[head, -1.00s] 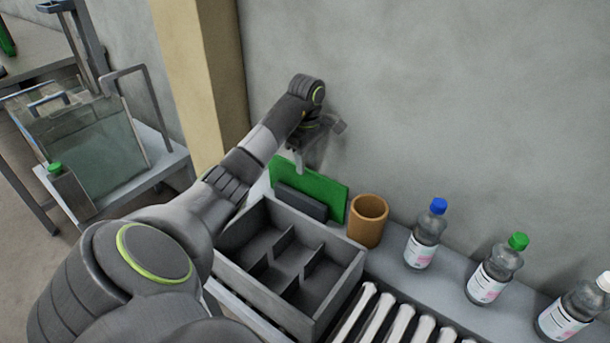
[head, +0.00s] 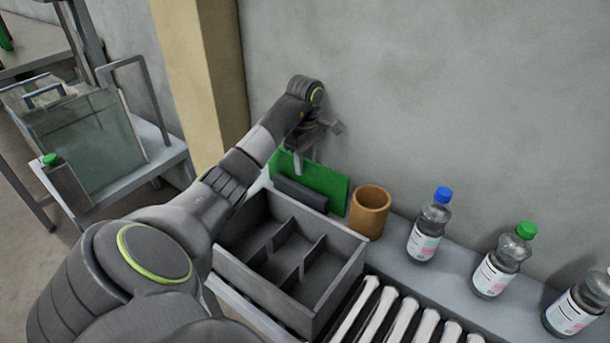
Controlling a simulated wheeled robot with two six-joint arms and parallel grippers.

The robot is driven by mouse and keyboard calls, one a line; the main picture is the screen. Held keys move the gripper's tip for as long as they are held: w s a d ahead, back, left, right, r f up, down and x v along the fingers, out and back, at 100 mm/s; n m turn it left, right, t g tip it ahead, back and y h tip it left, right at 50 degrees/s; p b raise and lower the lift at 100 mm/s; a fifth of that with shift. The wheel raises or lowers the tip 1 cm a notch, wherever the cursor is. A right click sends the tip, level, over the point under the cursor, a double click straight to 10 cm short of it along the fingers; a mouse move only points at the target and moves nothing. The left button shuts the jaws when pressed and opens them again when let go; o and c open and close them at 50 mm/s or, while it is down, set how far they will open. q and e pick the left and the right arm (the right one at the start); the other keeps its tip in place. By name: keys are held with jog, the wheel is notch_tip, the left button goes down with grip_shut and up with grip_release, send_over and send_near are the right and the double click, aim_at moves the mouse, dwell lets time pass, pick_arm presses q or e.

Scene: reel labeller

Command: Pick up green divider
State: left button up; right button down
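The green divider (head: 325,180) is a flat panel standing upright behind a dark grey block (head: 301,194), between the grey compartment box and the wall. My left gripper (head: 299,160) is at the divider's upper left edge, pointing down, with one finger showing in front of the green panel. The arm and wrist hide the divider's left end and the other finger. I cannot tell whether the fingers are apart or closed on it. My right gripper is not in the view.
The grey compartment box (head: 341,281) stands in front of the divider. An orange-brown cup (head: 369,212) is right of it. Bottles with a blue cap (head: 428,228) and a green cap (head: 503,262), and another at the right edge, line the shelf. Rollers (head: 397,322) run in front.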

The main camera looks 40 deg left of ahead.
pick_arm(q)
notch_tip(320, 180, down, 2)
jog(key=shift+f, duration=0.1)
grip_shut()
dwell(0.5)
